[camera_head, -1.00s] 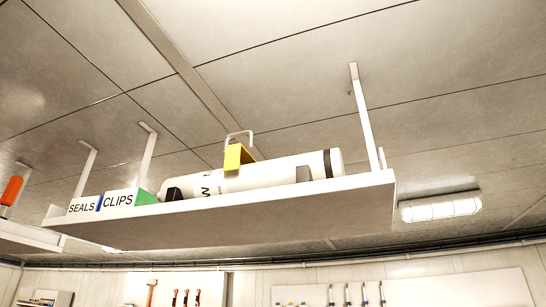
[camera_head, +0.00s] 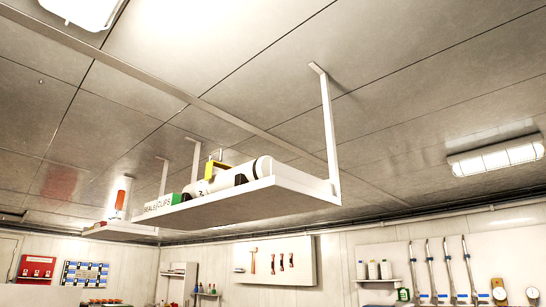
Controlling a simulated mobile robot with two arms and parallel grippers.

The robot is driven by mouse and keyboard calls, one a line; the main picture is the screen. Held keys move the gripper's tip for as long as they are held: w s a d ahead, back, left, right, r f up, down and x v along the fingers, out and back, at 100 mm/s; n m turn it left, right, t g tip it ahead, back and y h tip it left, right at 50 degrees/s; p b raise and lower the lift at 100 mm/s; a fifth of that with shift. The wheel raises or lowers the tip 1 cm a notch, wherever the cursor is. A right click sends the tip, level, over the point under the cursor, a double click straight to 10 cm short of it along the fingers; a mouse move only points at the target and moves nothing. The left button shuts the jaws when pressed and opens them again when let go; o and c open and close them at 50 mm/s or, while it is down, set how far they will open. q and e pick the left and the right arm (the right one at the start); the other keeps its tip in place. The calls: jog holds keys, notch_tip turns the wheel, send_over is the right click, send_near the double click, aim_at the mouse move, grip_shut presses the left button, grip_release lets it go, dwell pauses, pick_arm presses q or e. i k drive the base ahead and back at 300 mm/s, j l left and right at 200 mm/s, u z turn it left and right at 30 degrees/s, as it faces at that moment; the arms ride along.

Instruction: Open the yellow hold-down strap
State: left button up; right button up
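The yellow hold-down strap (camera_head: 216,168) lies over a white cylinder (camera_head: 245,172) on a white shelf (camera_head: 235,206) hung from the ceiling. A metal loop (camera_head: 213,155) stands at the top of the strap. The strap appears to be closed across the cylinder; its far side is hidden. Neither of my grippers is in view.
Boxes marked SEALS and CLIPS (camera_head: 160,202) stand at the shelf's left end. Slim hangers (camera_head: 329,125) run from the shelf to the ceiling. Another hanging shelf (camera_head: 122,231) is farther left. Tool boards (camera_head: 275,262) line the far wall.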

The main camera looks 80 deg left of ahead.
aim_at(209, 169)
jog(key=i+u, duration=0.45)
jog(key=i+l+u, duration=0.25)
jog(key=i+u, duration=0.45)
jog(key=u, duration=0.25)
jog(key=i+u, duration=0.25)
jog(key=u, duration=0.2)
jog(key=i+l+u, duration=0.1)
jog(key=u, duration=0.35)
jog(key=i+l+u, duration=0.2)
jog(key=u, duration=0.25)
jog(key=i+l+u, duration=0.2)
jog(key=u, duration=0.25)
